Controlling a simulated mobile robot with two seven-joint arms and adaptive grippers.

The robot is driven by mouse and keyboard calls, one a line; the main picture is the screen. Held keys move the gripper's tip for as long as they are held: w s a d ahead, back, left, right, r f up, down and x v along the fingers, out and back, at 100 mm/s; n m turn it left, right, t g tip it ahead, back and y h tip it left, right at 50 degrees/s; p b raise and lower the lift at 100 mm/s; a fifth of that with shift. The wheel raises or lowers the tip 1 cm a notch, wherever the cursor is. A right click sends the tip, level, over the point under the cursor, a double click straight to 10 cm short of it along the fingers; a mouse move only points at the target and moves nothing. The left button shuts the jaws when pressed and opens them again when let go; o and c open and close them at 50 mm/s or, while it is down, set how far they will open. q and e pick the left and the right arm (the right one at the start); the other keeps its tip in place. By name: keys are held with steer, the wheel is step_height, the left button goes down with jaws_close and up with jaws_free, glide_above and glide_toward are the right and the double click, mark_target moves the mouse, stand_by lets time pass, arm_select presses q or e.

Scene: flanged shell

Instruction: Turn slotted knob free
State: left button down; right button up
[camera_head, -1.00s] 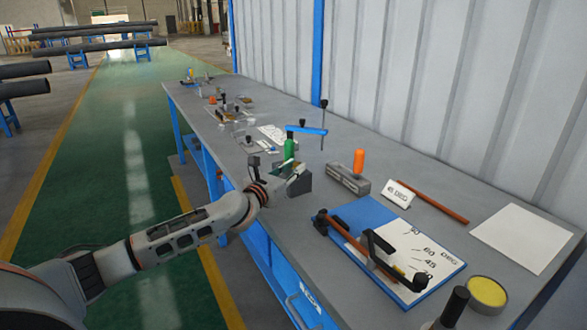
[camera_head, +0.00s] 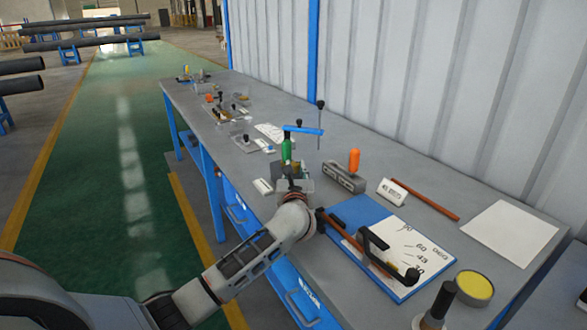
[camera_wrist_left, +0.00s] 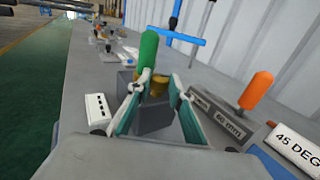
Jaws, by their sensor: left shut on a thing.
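A brass-coloured knob (camera_wrist_left: 160,87) stands on a dark grey block (camera_wrist_left: 153,114) in the left wrist view. No slot can be made out on it. A green handle (camera_wrist_left: 148,52) stands upright right beside the knob, and also shows in the head view (camera_head: 286,150). My left gripper (camera_wrist_left: 164,90) has its two teal fingers either side of the knob and is shut on it. In the head view my left gripper (camera_head: 291,184) and wrist largely hide the block. My right gripper is not in view.
A grey block with an orange handle (camera_head: 354,160) stands to the right, beside a "45 DEG" sign (camera_head: 392,191). A blue angle board (camera_head: 345,211) with a black-handled lever lies nearer. A blue crossbar (camera_head: 303,129) rises behind. Small fixtures line the far bench.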

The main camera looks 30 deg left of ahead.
arm_select(q)
steer(key=shift+w+d+f+n+g+y+b, duration=0.15)
steer(key=shift+f+n+g+y+b, duration=0.25)
steer(key=shift+y, duration=0.3)
steer(key=shift+r+n+g+y, duration=0.4)
steer(key=shift+n+y, duration=0.2)
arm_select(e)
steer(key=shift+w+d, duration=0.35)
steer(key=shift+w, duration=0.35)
arm_select(q)
steer(key=c, duration=1.8)
jaws_free()
steer(key=shift+r, duration=0.35)
step_height(320, 180, up, 9)
steer(key=shift+r, duration=0.15)
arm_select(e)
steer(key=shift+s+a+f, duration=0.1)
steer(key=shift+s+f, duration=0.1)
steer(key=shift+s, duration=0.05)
